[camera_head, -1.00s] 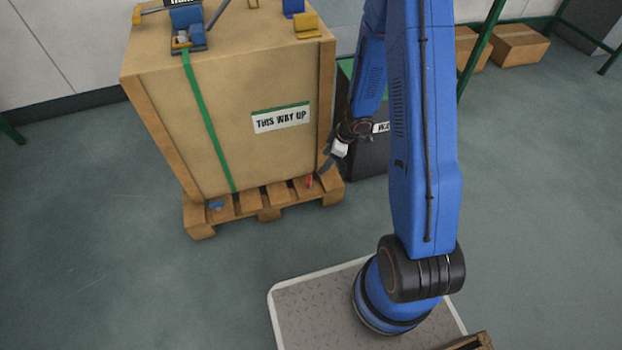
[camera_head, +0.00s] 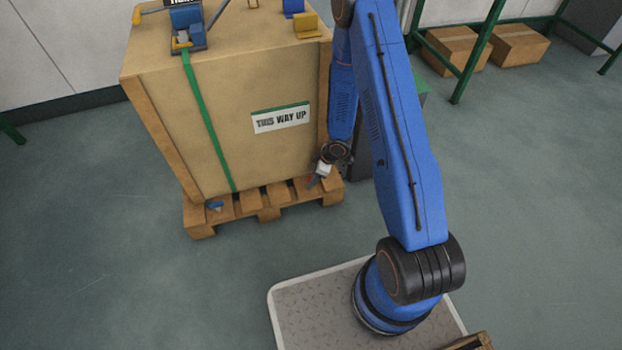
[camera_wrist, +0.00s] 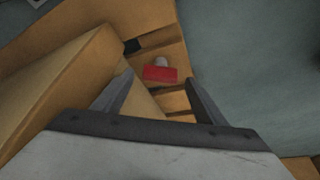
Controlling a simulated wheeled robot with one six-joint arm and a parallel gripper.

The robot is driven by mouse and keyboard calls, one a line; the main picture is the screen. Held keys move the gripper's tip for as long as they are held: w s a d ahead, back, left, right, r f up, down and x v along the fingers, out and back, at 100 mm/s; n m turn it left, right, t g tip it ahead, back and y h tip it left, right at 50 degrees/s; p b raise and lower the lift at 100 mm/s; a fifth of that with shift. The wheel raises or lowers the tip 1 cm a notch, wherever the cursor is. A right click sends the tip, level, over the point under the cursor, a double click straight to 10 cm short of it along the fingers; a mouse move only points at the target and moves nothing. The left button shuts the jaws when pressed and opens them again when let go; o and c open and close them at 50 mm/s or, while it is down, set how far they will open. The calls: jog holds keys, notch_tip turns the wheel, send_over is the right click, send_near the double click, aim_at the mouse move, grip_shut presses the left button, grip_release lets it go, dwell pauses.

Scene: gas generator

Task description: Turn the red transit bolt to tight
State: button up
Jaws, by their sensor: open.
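The red transit bolt (camera_wrist: 160,74) shows in the wrist view as a red bar with a small grey knob behind it, on the wooden pallet (camera_head: 262,212) under the large crate. In the head view only a bit of red shows, mostly hidden by my gripper (camera_head: 312,183). My gripper (camera_wrist: 158,92) is open in the wrist view. Its two dark fingers are spread apart, and the red bolt appears beyond and between them. Nothing is held. Whether a finger touches the bolt I cannot tell.
The crate (camera_head: 190,110) with a "THIS WAY UP" label stands on the pallet, close beside my gripper. A blue part (camera_head: 215,205) sits at the pallet's left front. A dark box with a green top is behind my arm. Floor in front is clear.

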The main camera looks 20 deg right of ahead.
jog(key=shift+x, duration=0.95)
jog(key=shift+c, duration=0.3)
jog(key=c, duration=1)
jog(key=shift+m, duration=0.4)
jog(key=m+t+h, duration=0.1)
jog(key=m, duration=0.2)
jog(key=m+h, duration=0.1)
jog(key=m, duration=0.2)
jog(key=shift+s+a+t, duration=0.2)
jog(key=shift+a+t, duration=0.05)
jog(key=shift+t, duration=0.15)
jog(key=m+h, duration=0.2)
jog(key=m, duration=0.3)
jog(key=shift+a, duration=0.1)
jog(key=shift+m, duration=0.3)
